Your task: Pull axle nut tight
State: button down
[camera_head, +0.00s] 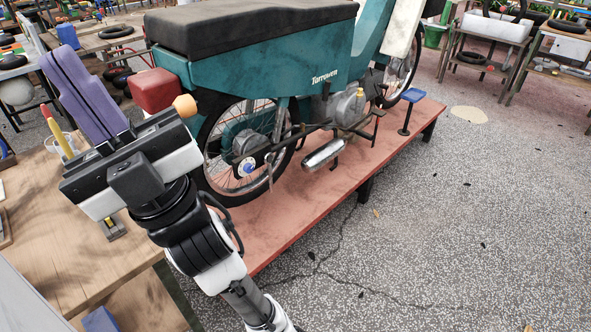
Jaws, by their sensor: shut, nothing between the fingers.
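A teal motorbike (280,55) with a black seat stands on a low red platform. At the hub of its rear wheel (215,165) there is a small blue and white part (248,169), which looks like the axle end with its nut. It is too small to tell how the nut sits. My gripper (58,62) is at the left, over the wooden workbench. Its long purple fingers are together, with nothing visible between them, and point up and left in the picture, away from the wheel. My gripper is well apart from the axle nut, and my arm hides part of the wheel's left side.
The wooden workbench (75,245) at the left holds a cup with a yellow-handled tool (60,138) and other small items. The red platform's bare edge (330,200) runs along the bike. The speckled floor (430,240) at right is open. Other cluttered tables stand behind.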

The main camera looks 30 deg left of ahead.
aim_at(270, 178)
jog(key=i+l, duration=0.1)
jog(key=i, duration=1.1)
jog(key=i+j, duration=0.6)
jog(key=k+j, duration=0.05)
jog(key=j, duration=0.1)
